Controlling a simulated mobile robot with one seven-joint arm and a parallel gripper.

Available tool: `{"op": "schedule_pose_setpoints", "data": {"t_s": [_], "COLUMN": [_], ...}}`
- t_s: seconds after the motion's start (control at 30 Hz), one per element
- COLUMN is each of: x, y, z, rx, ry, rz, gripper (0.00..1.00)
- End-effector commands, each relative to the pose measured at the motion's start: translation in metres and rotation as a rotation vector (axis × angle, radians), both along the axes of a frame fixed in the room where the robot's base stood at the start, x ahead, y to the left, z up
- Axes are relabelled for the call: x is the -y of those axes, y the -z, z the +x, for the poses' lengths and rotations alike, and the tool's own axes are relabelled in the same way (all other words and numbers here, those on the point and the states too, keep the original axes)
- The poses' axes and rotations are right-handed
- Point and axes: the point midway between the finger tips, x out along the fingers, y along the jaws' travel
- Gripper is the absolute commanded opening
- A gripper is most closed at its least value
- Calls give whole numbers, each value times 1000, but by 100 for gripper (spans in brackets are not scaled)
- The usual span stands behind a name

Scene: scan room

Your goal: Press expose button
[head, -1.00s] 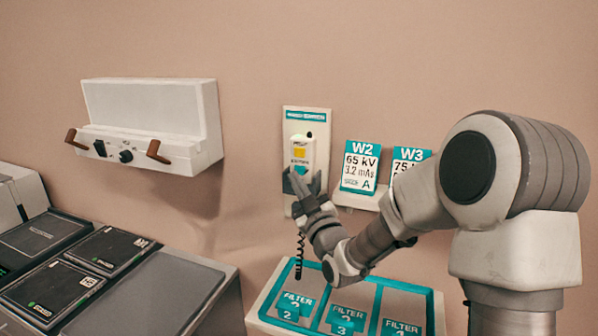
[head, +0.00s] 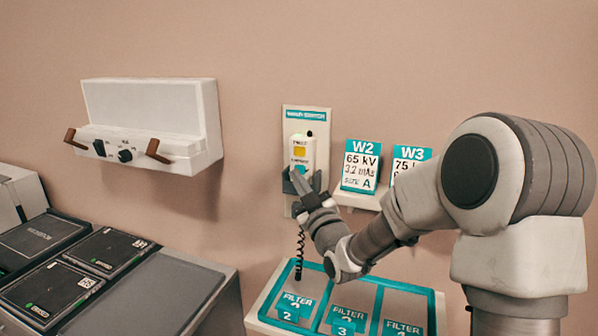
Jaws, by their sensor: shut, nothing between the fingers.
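A white hand-held exposure unit (head: 300,142) sits in a holder on a pale wall panel (head: 318,122) with a teal label.
A coiled cord (head: 299,255) hangs below the holder. Cards W2 (head: 361,166) and W3 (head: 410,156) stand to the right, partly behind my arm. A filter tray (head: 265,307) lies below. A white control box (head: 165,110) is on the wall at left, above a counter (head: 195,290) with dark plates.

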Motion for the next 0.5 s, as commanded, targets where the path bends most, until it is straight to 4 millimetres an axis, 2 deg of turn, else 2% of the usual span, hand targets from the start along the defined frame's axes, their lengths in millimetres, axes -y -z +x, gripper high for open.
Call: {"op": "schedule_pose_setpoints", "data": {"t_s": [0.5], "x": [2], "y": [1], "z": [5], "rx": [0], "ry": [0], "rz": [0], "gripper": [0]}}
